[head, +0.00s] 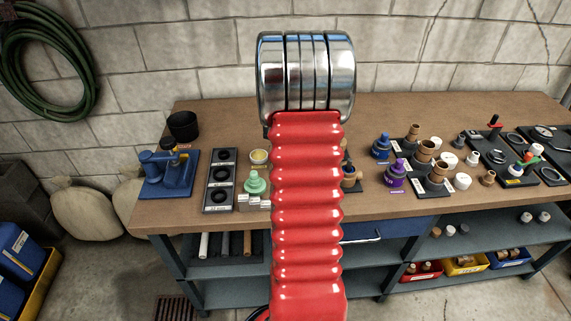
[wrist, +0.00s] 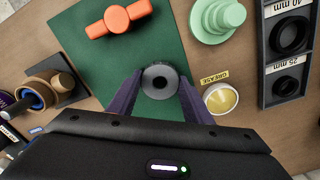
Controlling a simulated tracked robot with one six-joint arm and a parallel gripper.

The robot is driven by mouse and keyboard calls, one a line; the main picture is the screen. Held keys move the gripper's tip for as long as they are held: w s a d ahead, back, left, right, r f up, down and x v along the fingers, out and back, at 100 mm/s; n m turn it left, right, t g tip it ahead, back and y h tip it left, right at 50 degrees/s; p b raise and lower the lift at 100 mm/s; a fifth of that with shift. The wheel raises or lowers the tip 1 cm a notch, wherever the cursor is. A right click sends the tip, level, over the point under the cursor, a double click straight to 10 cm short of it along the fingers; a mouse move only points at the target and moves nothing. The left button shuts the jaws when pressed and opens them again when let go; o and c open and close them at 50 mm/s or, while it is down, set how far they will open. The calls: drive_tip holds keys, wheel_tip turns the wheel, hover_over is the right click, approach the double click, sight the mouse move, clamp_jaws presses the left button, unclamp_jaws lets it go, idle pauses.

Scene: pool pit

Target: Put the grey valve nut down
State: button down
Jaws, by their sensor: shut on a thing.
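An orange valve handle (wrist: 120,18) lies on the mat, beyond the nut and to the left. In the head view my red arm hides the gripper, the nut and the mat.
Right of the gripper in the wrist view are a grease tin (wrist: 220,98), a green stepped fitting (wrist: 217,16) and a black ring tray (wrist: 267,65). Brown fittings (wrist: 48,88) stand at left. A blue vise (head: 168,172) stands on the workbench (head: 400,112) at left.

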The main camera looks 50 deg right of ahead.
drive_tip(key=shift+f, duration=0.3)
drive_tip(key=c, duration=0.9)
unclamp_jaws()
wheel_tip(320, 180, up, 13)
drive_tip(key=shift+r, duration=0.15)
idle(0.4)
